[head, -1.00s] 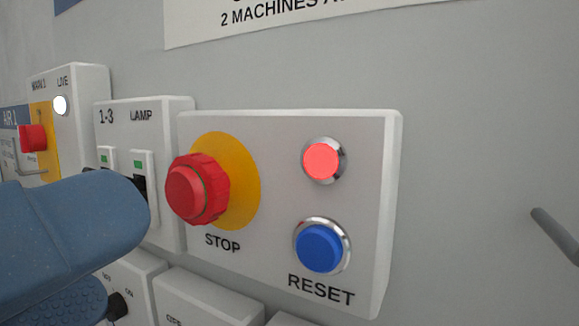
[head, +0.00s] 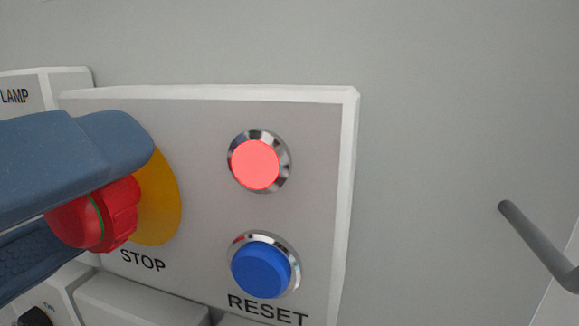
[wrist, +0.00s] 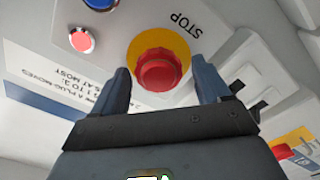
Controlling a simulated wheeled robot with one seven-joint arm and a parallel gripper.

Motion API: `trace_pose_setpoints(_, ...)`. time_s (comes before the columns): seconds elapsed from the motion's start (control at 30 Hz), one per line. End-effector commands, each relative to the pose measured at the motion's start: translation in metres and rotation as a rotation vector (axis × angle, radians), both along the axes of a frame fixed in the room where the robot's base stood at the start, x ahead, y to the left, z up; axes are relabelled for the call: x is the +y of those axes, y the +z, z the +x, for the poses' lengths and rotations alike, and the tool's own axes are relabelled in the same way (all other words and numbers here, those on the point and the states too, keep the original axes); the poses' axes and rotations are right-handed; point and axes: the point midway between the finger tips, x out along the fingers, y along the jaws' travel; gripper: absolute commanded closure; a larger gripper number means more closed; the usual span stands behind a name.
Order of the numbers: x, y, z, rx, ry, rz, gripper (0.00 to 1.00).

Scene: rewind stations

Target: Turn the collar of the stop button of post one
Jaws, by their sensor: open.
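The red stop button with its ribbed collar (head: 121,212) sits on a yellow disc (head: 160,205) above the word STOP. In the head view the upper finger covers part of it. In the wrist view the stop button (wrist: 158,72) lies between the two finger ends. My gripper (wrist: 161,88) is open, with one finger on each side of the button and visible room between them and the collar. In the head view my gripper (head: 80,200) has one blue finger above the button and one below and behind it. Whether either finger touches the collar, I cannot tell.
On the same white box (head: 210,130) are a lit red lamp (head: 256,164) and a blue RESET button (head: 262,268). A LAMP box (head: 40,85) stands at left. A grey rod (head: 535,243) juts out at right. Bare wall lies above.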

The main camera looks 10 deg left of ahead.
Motion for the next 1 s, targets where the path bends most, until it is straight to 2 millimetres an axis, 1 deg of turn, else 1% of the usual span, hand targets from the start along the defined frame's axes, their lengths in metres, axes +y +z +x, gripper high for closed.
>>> trace_pose_setpoints(0.2,0.0001,-0.0001,0.0004,-0.001,0.001,0.0,0.24)
trace_pose_setpoints(0.7,0.0001,-0.0001,0.0002,0.0,0.0,0.0,0.72)
trace_pose_setpoints(0.8,0.0001,-0.0001,0.0001,0.0,0.0,0.0,0.8)
trace_pose_setpoints(1.0,-0.0001,-0.0019,0.0004,-0.001,0.0,0.018,0.8)
